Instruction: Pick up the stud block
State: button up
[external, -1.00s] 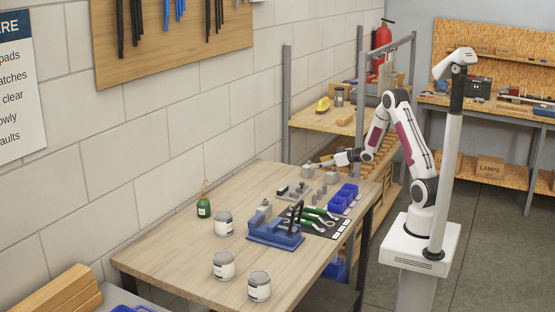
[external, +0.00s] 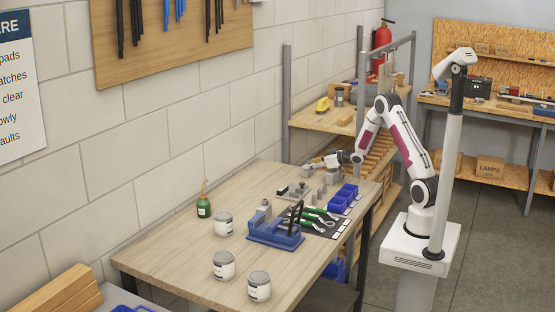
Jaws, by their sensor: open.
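Small grey metal blocks stand at the far end of the wooden workbench (external: 165,262). One grey block (external: 307,171) is close to the wall side, and another grey block (external: 331,178) is nearer to my arm. I cannot tell for certain which of them is the stud block. My gripper (external: 311,164) is open and reaches in from the right, just above the block on the wall side. Its fingertips are small here, and I cannot tell whether they touch that block.
A blue clamp fixture (external: 272,238) stands mid-bench, next to a dark mat with green-handled tools (external: 318,216).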

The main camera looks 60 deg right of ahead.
dwell(0.5)
jog(key=c, duration=1.6)
jog(key=shift+r, duration=0.15)
notch_tip(320, 180, up, 10)
